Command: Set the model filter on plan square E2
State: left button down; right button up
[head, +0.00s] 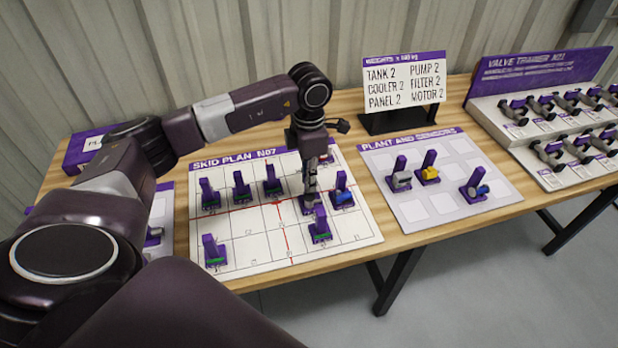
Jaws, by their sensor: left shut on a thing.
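My left gripper (311,192) points down over the right half of the white skid plan (258,257). It is shut on a small model with a purple base, the model filter (306,207), which is mostly hidden by the fingers. The model is low, at or just above the plan; I cannot tell if it touches. It is left of a purple model with a blue body (343,195) and behind a purple and green model (320,228). The label of the square under it is hidden, so I cannot read E2 there. My right gripper is not in view.
More purple models (242,187) stand along the plan's back left, and one (214,252) at its front left. The plant and sensors board (440,206) holds several models. Behind are a weights sign (404,80) and a valve trainer rack (530,100). The plan's front middle is clear.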

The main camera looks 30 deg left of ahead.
pick_arm(q)
jog(key=shift+f+b, duration=0.4)
jog(key=shift+f, duration=0.15)
jog(key=c, duration=1.8)
grip_release()
jog(key=shift+o, duration=0.2)
jog(key=shift+r, duration=0.25)
jog(key=shift+r+p, duration=0.4)
jog(key=shift+r, duration=0.1)
jog(key=shift+r+p, duration=2.15)
jog(key=shift+r, duration=1.3)
